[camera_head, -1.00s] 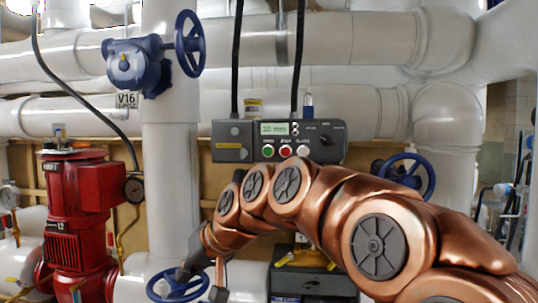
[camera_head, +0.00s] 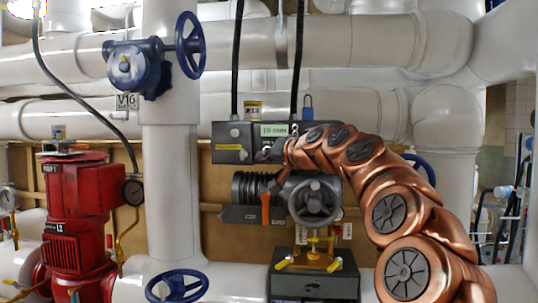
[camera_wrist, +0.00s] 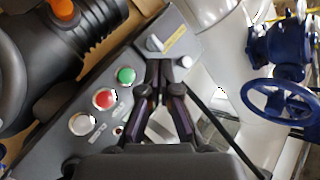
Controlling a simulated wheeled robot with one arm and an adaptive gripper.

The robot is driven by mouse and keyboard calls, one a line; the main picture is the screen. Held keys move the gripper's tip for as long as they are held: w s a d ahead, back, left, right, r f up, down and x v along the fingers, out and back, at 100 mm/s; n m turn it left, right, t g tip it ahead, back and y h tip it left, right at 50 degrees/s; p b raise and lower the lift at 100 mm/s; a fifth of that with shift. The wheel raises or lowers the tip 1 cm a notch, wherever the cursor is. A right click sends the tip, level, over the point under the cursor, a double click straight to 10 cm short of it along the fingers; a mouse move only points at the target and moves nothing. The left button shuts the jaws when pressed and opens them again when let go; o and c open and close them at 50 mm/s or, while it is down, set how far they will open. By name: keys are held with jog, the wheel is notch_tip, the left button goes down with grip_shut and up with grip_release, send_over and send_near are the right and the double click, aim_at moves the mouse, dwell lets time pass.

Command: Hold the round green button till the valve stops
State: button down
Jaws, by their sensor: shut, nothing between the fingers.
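The round green button (camera_wrist: 126,75) shows in the wrist view on the dark control box, beside a red button (camera_wrist: 104,98) and a white one (camera_wrist: 82,124). My gripper (camera_wrist: 159,68) is shut and empty, its fingertips to the right of the green button in that view, not over it. I cannot tell how far they are from the panel. In the head view the control box (camera_head: 229,149) has a lit display (camera_head: 273,130); my arm and gripper hide the buttons. Below it is a valve with a grey handwheel (camera_head: 315,203) and an orange lever (camera_head: 265,208).
A selector switch (camera_wrist: 155,44) stands near my fingertips in the wrist view. Blue handwheels are at the upper left (camera_head: 189,45) and below (camera_head: 178,287). A red pump (camera_head: 75,205) is at the left. White pipes run behind; black cables rise from the box.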

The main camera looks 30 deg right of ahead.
jog(key=shift+w, duration=0.1)
jog(key=w+d+p, duration=0.3)
jog(key=w+d, duration=0.2)
jog(key=w, duration=0.1)
jog(key=shift+w+d, duration=0.25)
jog(key=shift+d, duration=0.05)
dwell(0.4)
jog(key=shift+w+p, duration=0.1)
jog(key=shift+p, duration=0.2)
dwell(1.1)
jog(key=shift+w+d, duration=0.3)
